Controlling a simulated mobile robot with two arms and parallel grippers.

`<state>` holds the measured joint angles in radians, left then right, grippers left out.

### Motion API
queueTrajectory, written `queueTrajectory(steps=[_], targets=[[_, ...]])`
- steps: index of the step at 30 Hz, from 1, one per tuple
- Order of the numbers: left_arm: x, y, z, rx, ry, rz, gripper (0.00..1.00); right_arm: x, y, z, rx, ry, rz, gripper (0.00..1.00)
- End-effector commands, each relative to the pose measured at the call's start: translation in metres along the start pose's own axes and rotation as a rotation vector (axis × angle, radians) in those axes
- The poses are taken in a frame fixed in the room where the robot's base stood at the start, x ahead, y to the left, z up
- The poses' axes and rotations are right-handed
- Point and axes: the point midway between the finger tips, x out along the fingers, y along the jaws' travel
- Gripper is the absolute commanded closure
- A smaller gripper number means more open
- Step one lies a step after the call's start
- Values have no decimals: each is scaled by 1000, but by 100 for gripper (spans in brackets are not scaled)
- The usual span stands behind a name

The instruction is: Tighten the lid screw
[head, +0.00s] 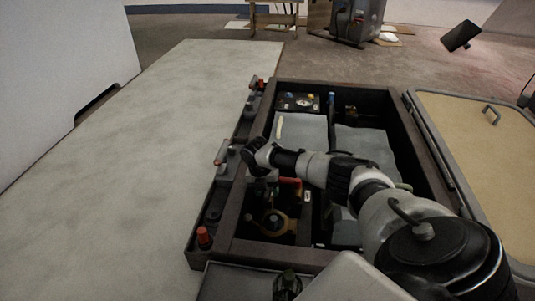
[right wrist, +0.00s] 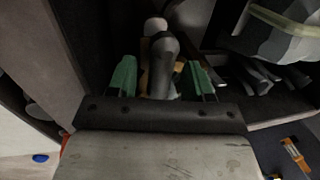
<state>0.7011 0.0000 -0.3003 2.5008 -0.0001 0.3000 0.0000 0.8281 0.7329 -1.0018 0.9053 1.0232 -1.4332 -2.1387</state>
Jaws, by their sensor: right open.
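My right arm reaches in from the lower right of the head view. Its dark gripper (head: 256,158) is over the left side of an open dark-framed box (head: 232,205). In the right wrist view its two green fingers (right wrist: 160,82) stand apart. A grey rounded part with a pale knob (right wrist: 158,50) shows between them, with tan material behind it; I cannot tell whether the fingers touch it. A tan ring-shaped fitting (head: 272,222) sits in the box's near-left compartment. I cannot make out the lid screw for certain. My left gripper is not in view.
Grey containers (head: 365,145) fill much of the box. A tan hatch panel with a handle (head: 480,140) lies to the right. The pale surface (head: 130,190) at left is clear.

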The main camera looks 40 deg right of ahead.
Motion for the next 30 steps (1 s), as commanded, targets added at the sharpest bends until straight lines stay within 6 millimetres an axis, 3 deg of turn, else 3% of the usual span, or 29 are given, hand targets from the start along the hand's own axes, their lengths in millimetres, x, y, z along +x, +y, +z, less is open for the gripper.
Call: queueTrajectory(steps=[3, 13, 22, 30], targets=[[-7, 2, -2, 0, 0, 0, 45, 10, 0, 0, 1, 0, 0, 49], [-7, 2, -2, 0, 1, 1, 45, 11, -1, 0, 1, 0, -1, 51], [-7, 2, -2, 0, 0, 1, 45, 11, 0, 0, 1, 0, -1, 97], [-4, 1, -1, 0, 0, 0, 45, 10, -1, 0, 28, 6, -1, 98]])
